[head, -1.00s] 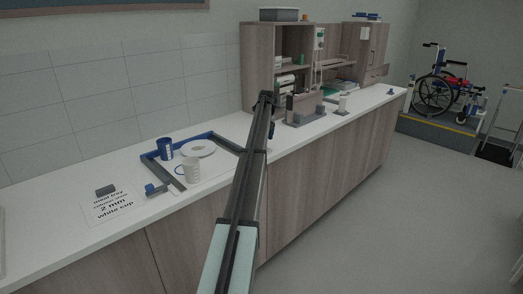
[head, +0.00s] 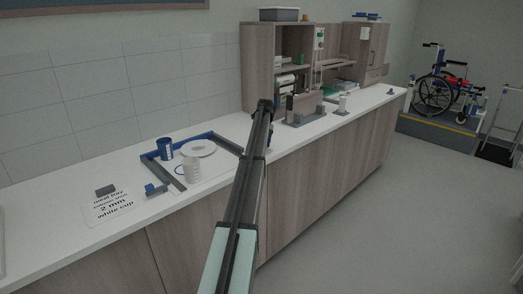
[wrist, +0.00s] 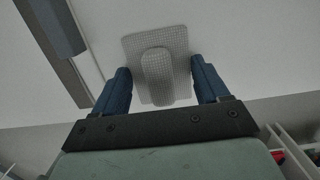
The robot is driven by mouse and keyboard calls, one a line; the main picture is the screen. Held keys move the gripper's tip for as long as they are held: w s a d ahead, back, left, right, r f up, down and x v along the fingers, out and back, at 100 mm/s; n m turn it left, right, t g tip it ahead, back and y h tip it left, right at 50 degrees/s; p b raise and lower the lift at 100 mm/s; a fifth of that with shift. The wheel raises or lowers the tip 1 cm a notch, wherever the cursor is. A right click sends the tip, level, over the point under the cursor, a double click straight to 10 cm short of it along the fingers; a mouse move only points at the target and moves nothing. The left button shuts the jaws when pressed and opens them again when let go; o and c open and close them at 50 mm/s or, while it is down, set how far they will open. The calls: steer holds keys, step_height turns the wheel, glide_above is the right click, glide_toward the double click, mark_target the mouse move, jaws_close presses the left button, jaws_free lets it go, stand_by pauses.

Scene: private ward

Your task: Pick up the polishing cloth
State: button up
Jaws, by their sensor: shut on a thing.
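The polishing cloth (wrist: 179,44) shows in the wrist view as a grey, finely checked square with a raised ridge along its middle. My gripper (wrist: 160,82) has its two blue fingers on either side of this ridge and is shut on the cloth. The cloth is over or against a pale surface; I cannot tell whether it touches it. In the head view my arm reaches over the counter, and its far end hides the fingers and the cloth.
The white counter (head: 60,252) holds a blue-edged tray (head: 152,172) with a blue mug (head: 165,149), a white cup (head: 191,169) and a plate (head: 198,148). A wooden shelf unit (head: 258,62) stands behind.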

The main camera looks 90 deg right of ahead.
steer(key=c, duration=0.3)
step_height(320, 180, up, 10)
steer(key=shift+r, duration=0.1)
stand_by(0.6)
steer(key=o, duration=0.4)
steer(key=shift+c, duration=1.4)
steer(key=w+d+n+y, duration=0.1)
steer(key=w+n, duration=0.8)
steer(key=w, duration=1.9)
steer(key=shift+f, duration=0.3)
